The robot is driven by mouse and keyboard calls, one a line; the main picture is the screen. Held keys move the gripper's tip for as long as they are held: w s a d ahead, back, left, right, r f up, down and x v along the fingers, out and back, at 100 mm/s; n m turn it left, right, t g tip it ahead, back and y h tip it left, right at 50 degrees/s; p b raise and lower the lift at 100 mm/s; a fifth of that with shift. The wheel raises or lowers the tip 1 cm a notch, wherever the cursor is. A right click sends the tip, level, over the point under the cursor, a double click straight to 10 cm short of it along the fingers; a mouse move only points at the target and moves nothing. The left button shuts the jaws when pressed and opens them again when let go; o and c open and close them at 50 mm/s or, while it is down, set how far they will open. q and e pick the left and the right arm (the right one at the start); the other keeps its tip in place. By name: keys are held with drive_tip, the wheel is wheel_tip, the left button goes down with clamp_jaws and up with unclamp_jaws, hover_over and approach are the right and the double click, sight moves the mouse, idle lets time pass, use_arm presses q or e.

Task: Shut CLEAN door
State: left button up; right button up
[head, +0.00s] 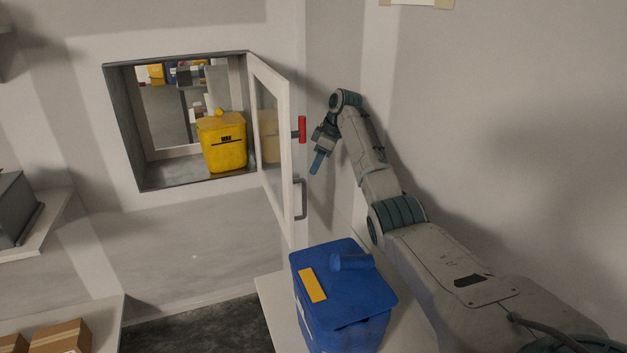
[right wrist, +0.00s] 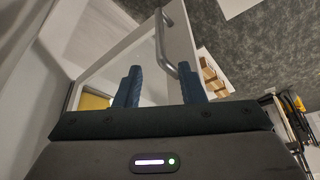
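A white-framed glass door (head: 272,140) stands swung out from the right edge of a recessed wall opening (head: 140,180). Its outer face is turned toward the right. It carries a grey bar handle (head: 302,200) and a red latch grip (head: 302,129). No CLEAN lettering is readable. My right gripper (head: 318,160) is to the right of the door, near the latch and above the handle. In the right wrist view my right gripper (right wrist: 158,75) has its fingers apart, with the bar handle (right wrist: 160,45) seen beyond and between them. My left gripper is out of view.
A yellow lidded bin (head: 222,150) stands inside the opening. A blue lidded bin (head: 345,300) with a yellow label stands on a pale surface (head: 275,295) below the door. Cardboard boxes (head: 60,338) are at lower left. A plain wall is right of my arm.

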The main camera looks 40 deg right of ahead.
drive_tip(key=shift+p+x, duration=1.85)
drive_tip(key=shift+x, duration=3.4)
clamp_jaws()
